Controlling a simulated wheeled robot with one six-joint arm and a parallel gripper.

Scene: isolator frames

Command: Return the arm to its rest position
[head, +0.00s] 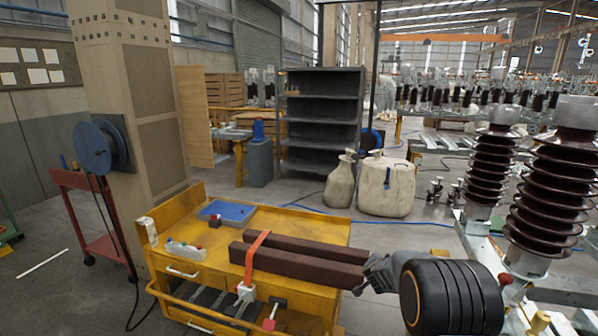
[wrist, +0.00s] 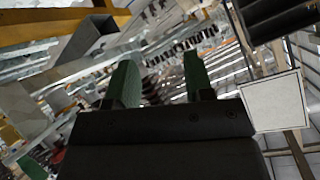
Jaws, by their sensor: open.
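My gripper (wrist: 158,60) shows in the wrist view as two green fingers on a dark body. The fingers stand apart, and nothing is held between them. In the head view, a dark, ribbed rounded part of my arm (head: 452,297) fills the lower right, with a grey part reaching left beside the ends of two brown beams. I cannot tell whether it touches them. The fingers cannot be made out in the head view.
A yellow cart (head: 205,255) carries the brown beams (head: 300,265), an orange strap (head: 256,250) and a blue tray (head: 227,212). Tall ribbed insulators (head: 556,190) stand close on the right. Two pale sacks (head: 386,187) and a dark shelf (head: 322,125) stand behind.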

